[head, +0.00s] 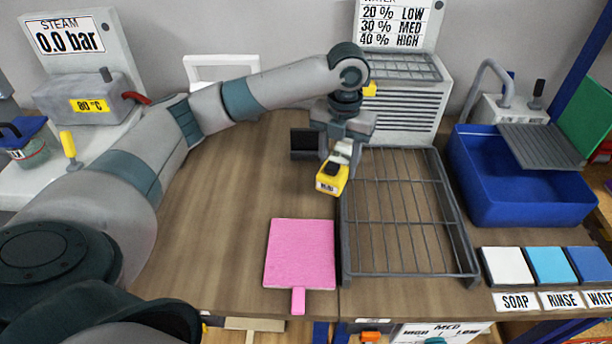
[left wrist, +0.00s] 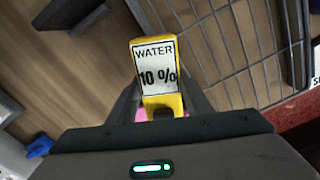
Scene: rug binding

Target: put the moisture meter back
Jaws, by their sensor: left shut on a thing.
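The moisture meter (head: 331,180) is yellow with a dark part on top and a small label. My left gripper (head: 341,154) is shut on it and holds it above the table, by the left side of the wire rack. In the left wrist view the meter (left wrist: 158,75) sits between the fingers, and its display reads "WATER 10 %". A small dark block or holder (head: 305,144) stands on the table just left of the gripper; it also shows in the left wrist view (left wrist: 72,14). My right gripper is not in view.
A wire rack (head: 400,278) lies right of the meter. A pink pad (head: 300,254) with a tab lies in front. A blue basin (head: 520,195) and white and blue blocks (head: 508,266) are at the right. The wooden table's left middle (head: 225,220) is clear.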

